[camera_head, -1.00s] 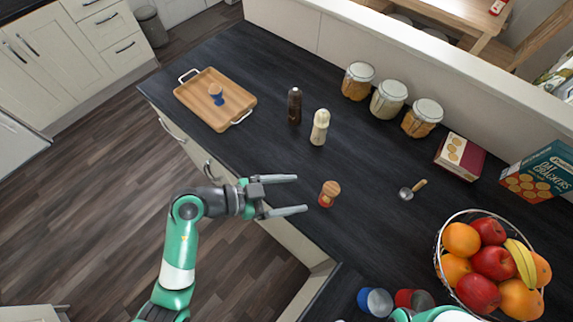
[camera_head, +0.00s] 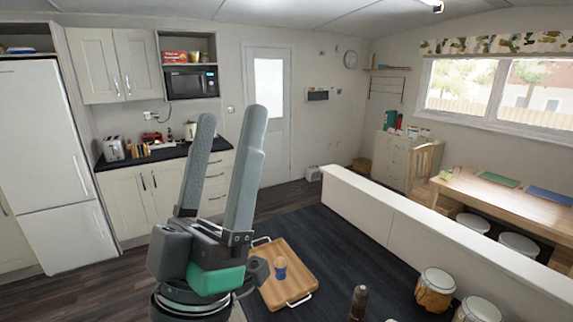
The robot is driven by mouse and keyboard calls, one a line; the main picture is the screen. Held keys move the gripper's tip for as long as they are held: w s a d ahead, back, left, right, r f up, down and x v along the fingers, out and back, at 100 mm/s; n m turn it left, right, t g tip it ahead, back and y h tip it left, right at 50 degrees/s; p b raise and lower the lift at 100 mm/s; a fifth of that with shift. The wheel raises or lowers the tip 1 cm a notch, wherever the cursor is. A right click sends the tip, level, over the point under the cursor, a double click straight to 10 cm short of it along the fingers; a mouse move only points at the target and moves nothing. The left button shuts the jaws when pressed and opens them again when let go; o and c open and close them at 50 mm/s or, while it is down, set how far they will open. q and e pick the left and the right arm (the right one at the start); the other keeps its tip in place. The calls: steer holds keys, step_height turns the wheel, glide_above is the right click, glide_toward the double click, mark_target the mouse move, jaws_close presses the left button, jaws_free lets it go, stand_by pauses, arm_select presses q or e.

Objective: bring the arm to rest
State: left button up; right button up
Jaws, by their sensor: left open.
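My left gripper (camera_head: 228,165) stands upright in the left middle of the head view, close to the camera. Its two grey fingers point up and are apart, with nothing between them. It is in front of the wooden tray on the dark counter and hides part of the far cabinets. My right gripper is not in this view.
The wooden tray (camera_head: 299,278) holds a small blue-and-wood object (camera_head: 280,267). A dark mill (camera_head: 358,302) and jars (camera_head: 435,289) stand to its right. A low white partition (camera_head: 425,228) runs behind the counter (camera_head: 345,240). The counter's far part is clear.

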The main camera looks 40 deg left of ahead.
arm_select(q)
steer(key=w+d+r+m+h+p, duration=0.2)
steer(key=d+m+h, duration=0.3)
steer(key=m+h, duration=0.4)
steer(key=shift+d+r+g+h+p, duration=0.4)
steer(key=shift+r+h, duration=0.15)
steer(key=shift+h, duration=1.35)
